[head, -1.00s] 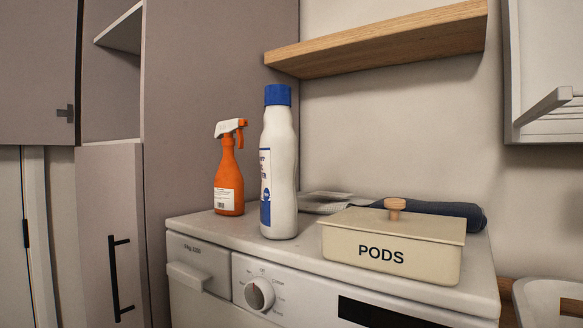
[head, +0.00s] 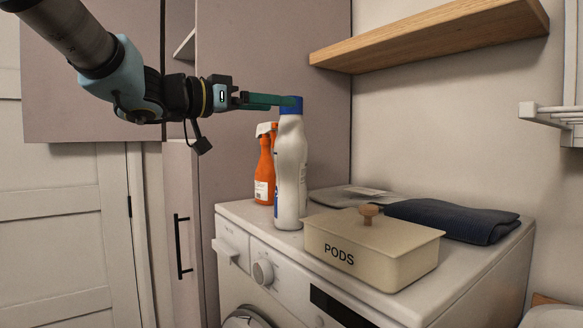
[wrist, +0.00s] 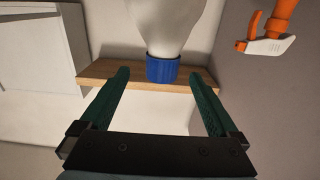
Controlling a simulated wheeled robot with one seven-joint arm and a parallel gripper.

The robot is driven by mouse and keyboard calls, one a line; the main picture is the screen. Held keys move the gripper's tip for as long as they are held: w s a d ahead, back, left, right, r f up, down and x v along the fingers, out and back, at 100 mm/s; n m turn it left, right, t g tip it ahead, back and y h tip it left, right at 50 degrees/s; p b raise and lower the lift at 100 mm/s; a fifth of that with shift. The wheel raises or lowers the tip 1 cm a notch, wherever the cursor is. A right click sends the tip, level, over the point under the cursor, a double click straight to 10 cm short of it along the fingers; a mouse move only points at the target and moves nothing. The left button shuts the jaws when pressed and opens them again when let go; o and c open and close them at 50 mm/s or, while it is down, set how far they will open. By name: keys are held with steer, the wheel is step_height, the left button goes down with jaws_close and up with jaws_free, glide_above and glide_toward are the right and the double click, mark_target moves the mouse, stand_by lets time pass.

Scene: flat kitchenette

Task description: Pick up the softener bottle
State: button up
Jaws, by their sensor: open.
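The softener bottle (head: 291,175) is white with a blue cap and stands upright on the washing machine. My gripper (head: 294,101) reaches in from the left at cap height, and its green fingers cover part of the cap in the head view. In the wrist view the bottle appears upside down, its blue cap (wrist: 163,70) lying between the two spread fingertips of my gripper (wrist: 159,77). Gaps show on both sides of the cap, so the fingers look apart from it. My gripper is open and holds nothing.
An orange spray bottle (head: 264,172) stands close behind and left of the softener. A beige PODS box (head: 372,250) with a wooden knob sits to its right. Folded cloths (head: 455,220) lie behind on the washing machine top (head: 250,212). A wooden shelf (head: 430,42) hangs above.

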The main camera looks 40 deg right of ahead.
mark_target(284, 114)
steer(key=d, duration=0.3)
steer(key=shift+s+d+p, duration=0.1)
steer(key=shift+d+p, duration=0.2)
steer(key=shift+p, duration=0.05)
steer(key=shift+d+r+p, duration=0.25)
steer(key=shift+d+p, duration=0.1)
steer(key=shift+d, duration=0.2)
steer(key=d+p, duration=0.1)
steer(key=d, duration=0.3)
steer(key=shift+r, duration=0.1)
jaws_close()
steer(key=shift+r, duration=0.15)
